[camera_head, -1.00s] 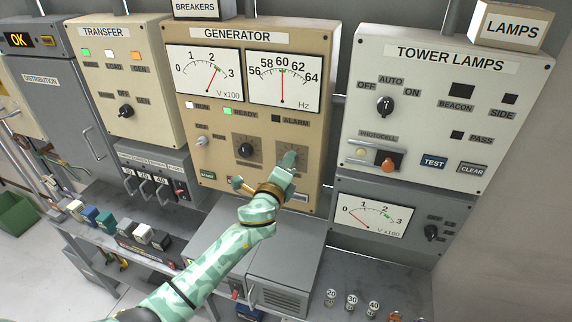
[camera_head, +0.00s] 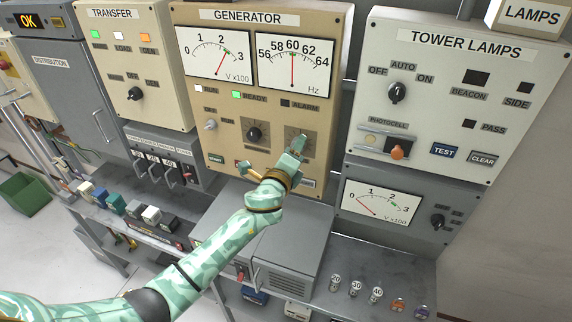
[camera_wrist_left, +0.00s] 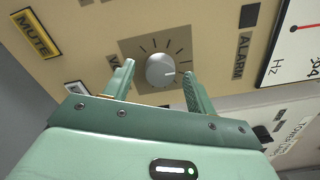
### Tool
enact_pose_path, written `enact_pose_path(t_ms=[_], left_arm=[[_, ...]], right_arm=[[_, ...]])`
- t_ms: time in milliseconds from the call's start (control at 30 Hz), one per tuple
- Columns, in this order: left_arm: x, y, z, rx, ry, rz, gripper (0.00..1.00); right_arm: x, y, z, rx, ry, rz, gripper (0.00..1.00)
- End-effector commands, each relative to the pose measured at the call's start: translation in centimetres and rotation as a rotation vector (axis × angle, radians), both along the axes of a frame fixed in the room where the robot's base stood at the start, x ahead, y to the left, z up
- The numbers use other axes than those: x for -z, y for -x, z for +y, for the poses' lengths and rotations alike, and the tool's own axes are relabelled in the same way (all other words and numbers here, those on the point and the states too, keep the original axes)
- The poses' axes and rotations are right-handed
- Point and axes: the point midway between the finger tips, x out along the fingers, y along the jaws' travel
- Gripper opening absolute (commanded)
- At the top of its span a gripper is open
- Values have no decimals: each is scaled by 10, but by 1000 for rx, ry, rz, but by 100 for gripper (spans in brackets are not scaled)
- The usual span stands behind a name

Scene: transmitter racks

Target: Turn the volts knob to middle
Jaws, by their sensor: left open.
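The generator panel (camera_head: 185,60) is tan. Its volts knob (camera_wrist_left: 160,70) is round and grey on a dark square dial plate with tick marks; the label beside it is partly hidden. In the left wrist view its white pointer mark points right, toward the ALARM label. My left gripper (camera_wrist_left: 158,78) is open, one finger on each side of the knob. I cannot tell whether the fingers touch it. In the head view my left gripper (camera_head: 300,143) is over the dial plate (camera_head: 311,134) and hides the knob. The V x100 meter (camera_head: 217,55) reads between 2 and 3. My right gripper is not in view.
A dark knob (camera_head: 254,133) on a similar plate sits left of my gripper. The Hz meter (camera_head: 293,60) is above, needle near 60. The tower lamps panel (camera_head: 450,90) stands to the right. A grey box (camera_head: 290,250) and the shelf lie below my forearm.

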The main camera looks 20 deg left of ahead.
Motion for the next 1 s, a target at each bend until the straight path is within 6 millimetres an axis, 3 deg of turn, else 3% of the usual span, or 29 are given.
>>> enact_pose_path(t_ms=[167, 400, 600, 800, 1000], left_arm=[[2, 36, 1, 2, 0, 2, 56], [3, 102, 3, 2, 1, 3, 56], [3, 141, 4, 2, 0, 3, 56], [0, 156, 5, 2, 0, 1, 56], [0, 157, 5, 1, -1, 0, 56]], right_arm=[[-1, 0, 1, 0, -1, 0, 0], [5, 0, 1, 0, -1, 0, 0], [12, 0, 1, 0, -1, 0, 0], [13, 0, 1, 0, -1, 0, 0], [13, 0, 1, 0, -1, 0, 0]])
